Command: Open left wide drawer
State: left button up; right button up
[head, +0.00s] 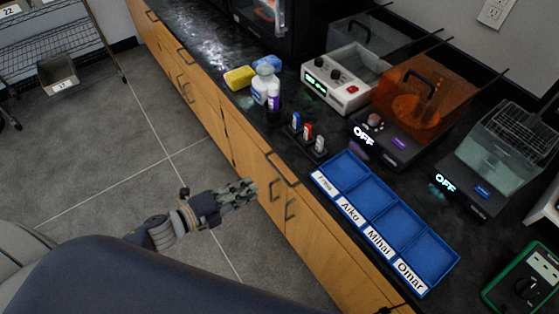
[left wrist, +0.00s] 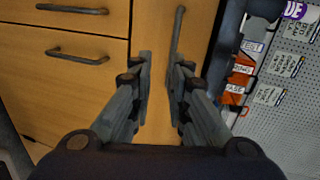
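A wide wooden drawer front (left wrist: 153,25) lies under the counter edge, with a dark bar handle (left wrist: 177,32) on it. The left wrist view looks turned on its side. In the head view, this handle (head: 281,169) runs along the counter edge above two door handles. My left gripper (head: 252,187) is in front of the cabinet, low beside the handle. In the left wrist view, its two fingers (left wrist: 164,64) are apart with nothing between them; one fingertip is near the handle's end. Whether they touch is unclear. The drawer looks shut. My right gripper is out of view.
Door handles (left wrist: 77,55) sit on the doors below the drawer. The black countertop (head: 225,62) holds a blue labelled tray (head: 395,222), machines, bottles and sponges. A wire rack (head: 60,40) stands at far left. The grey floor (head: 110,150) before the cabinets is clear.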

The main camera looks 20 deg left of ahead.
aim_at(280, 173)
pick_arm(q)
jog(key=shift+m+h, duration=0.3)
jog(key=shift+m, duration=0.2)
jog(key=x, duration=0.3)
jog(key=r+x, duration=0.1)
jog(key=x, duration=0.3)
jog(key=d+x, duration=0.1)
jog(key=x, duration=0.3)
jog(key=shift+s+a+r+p, duration=0.1)
jog(key=shift+s+r+p, duration=0.05)
jog(key=shift+r+p, duration=0.2)
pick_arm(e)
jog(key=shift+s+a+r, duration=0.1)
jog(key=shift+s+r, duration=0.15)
pick_arm(q)
jog(key=shift+c, duration=0.2)
grip_shut()
